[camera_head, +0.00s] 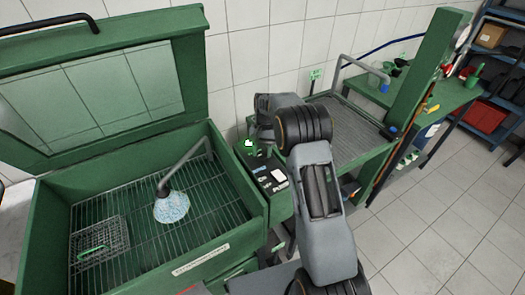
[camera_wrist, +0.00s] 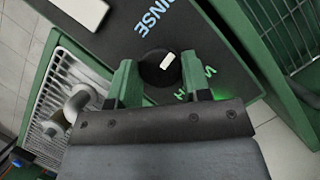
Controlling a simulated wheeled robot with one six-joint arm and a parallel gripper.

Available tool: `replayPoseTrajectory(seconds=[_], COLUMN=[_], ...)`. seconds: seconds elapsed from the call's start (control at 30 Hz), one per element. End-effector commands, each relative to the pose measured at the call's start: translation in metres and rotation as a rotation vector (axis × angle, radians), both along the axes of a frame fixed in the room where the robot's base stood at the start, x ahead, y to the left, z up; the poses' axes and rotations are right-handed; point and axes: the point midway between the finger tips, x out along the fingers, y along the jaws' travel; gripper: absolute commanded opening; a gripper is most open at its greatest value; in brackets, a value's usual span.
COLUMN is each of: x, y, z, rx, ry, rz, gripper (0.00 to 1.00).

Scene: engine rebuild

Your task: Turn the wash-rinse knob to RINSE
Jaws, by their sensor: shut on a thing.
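The wash-rinse knob (camera_wrist: 157,68) is a round black knob with a white mark, seen in the wrist view on a dark panel (camera_wrist: 112,38). The letters RINSE (camera_wrist: 158,16) are printed on one side of it. Part of the WASH lettering (camera_wrist: 196,90) shows on the other side, near a green glow. My gripper (camera_wrist: 160,80) has its two green fingers on either side of the knob and is shut on it. The white mark is slanted. In the head view my arm hides the knob and the fingertips.
A green washer tub (camera_head: 256,205) with a raised lid stands left of the panel. Inside are a wire rack, a mesh basket (camera_head: 98,243) and a bent nozzle (camera_head: 186,166) with a pale spray below it. A ribbed drain tray (camera_head: 350,130) lies to the right. Tiled floor is free at right.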

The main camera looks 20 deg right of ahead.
Motion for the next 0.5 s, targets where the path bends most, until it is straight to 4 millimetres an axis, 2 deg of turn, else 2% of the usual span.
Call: replayPoseTrajectory(seconds=[0.2,0.5], x=[0.0005,0.0005], y=[0.0010,0.0015], z=[0.0005,0.0000], rx=[-0.001,-0.001], ry=[-0.001,-0.001], rz=[0.130,0.223], gripper=[0.20,0.20])
